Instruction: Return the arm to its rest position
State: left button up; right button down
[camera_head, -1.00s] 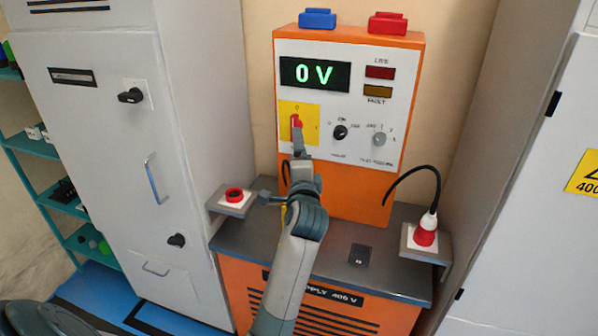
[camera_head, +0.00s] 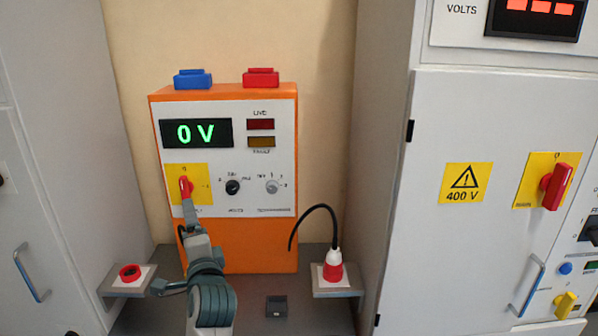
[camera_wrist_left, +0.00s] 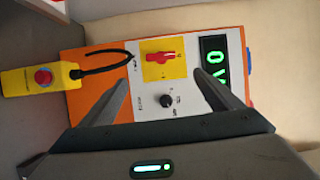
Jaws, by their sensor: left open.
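My left gripper (camera_head: 188,210) is in front of the orange supply unit (camera_head: 240,250), just below its red rotary switch (camera_head: 185,187) on a yellow plate. In the left wrist view the gripper (camera_wrist_left: 160,82) has its two fingers spread apart with nothing between them. The red switch (camera_wrist_left: 160,57) shows beyond the fingertips and appears apart from them. In the head view the switch handle stands upright, and the unit's display (camera_head: 196,133) reads 0 V in green. My right gripper is not in view.
A red button (camera_head: 130,272) on a bracket is left of my arm. A red plug with a black cable (camera_head: 333,265) stands at right. A grey cabinet (camera_head: 400,240) bounds the right side. A yellow pendant (camera_wrist_left: 35,80) shows in the left wrist view.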

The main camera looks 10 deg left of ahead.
pick_arm(q)
jog(key=s+d+f+n+g+h, duration=0.25)
jog(key=s+f, duration=0.45)
jog(key=f, duration=0.4)
jog(key=s+d+f+n+g+h, duration=0.2)
jog(key=s+d+f+h, duration=0.15)
jog(key=s+f, duration=0.6)
jog(key=s+d+f+n+g+h, duration=0.1)
jog(key=s+d+f+g+h, duration=0.15)
jog(key=s+f, duration=0.35)
jog(key=s+d+f+n+g+h, duration=0.1)
jog(key=s+d+f+n+g, duration=0.2)
jog(key=s, duration=0.6)
jog(key=s+d+f+g+h, duration=0.1)
jog(key=s+d+f, duration=0.2)
jog(key=s+f, duration=0.3)
notch_tip(320, 180, down, 29)
jog(key=s+g+b, duration=0.1)
jog(key=s, duration=0.2)
jog(key=s+a+f+g+b, duration=0.1)
jog(key=s+a+f, duration=0.2)
jog(key=s+f, duration=1.4)
jog(key=shift+s+f, duration=0.3)
jog(key=shift+f, duration=0.5)
jog(key=shift+d, duration=0.1)
